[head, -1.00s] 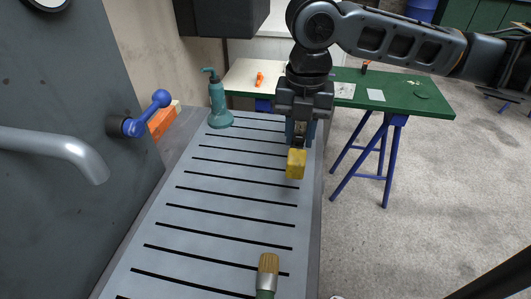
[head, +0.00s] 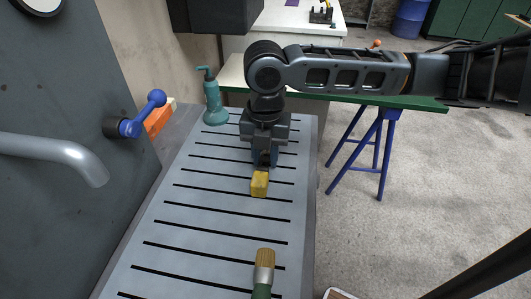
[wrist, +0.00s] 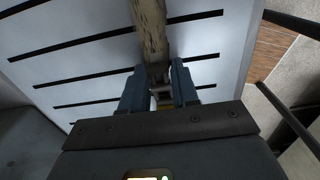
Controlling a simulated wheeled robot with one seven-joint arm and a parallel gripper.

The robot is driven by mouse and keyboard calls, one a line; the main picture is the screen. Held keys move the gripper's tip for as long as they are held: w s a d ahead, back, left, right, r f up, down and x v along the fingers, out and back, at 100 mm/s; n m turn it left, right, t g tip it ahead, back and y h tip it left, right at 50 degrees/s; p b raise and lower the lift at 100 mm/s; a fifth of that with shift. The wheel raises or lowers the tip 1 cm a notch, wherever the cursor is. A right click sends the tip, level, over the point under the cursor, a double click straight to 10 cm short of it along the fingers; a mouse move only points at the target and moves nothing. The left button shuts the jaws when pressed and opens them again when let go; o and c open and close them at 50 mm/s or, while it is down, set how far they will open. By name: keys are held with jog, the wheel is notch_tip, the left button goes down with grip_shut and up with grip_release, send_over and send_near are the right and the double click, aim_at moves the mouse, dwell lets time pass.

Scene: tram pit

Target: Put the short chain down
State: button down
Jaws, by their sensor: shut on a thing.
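My gripper (head: 264,158) points down over the slotted grey bench top. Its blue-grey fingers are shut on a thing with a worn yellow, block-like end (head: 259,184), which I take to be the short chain. In the wrist view the thing (wrist: 150,30) shows as a scuffed yellow bar from between the fingertips (wrist: 158,85) to the top edge, with small grey and yellow parts behind. I cannot make out separate links. The yellow end hangs low over the slats; I cannot tell if it touches them.
A teal pump bottle (head: 213,98) stands at the back left of the bench top (head: 215,215). A brush (head: 264,268) is at the front. A blue-knobbed lever (head: 140,115) and grey pipe (head: 60,146) jut in from the left. A green table (head: 400,102) stands behind.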

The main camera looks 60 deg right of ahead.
aim_at(266, 160)
jog(key=shift+f, duration=0.2)
jog(key=c, duration=0.8)
grip_release()
jog(key=shift+c, duration=0.2)
jog(key=shift+r, duration=0.1)
notch_tip(266, 160, up, 12)
jog(key=shift+r, duration=0.15)
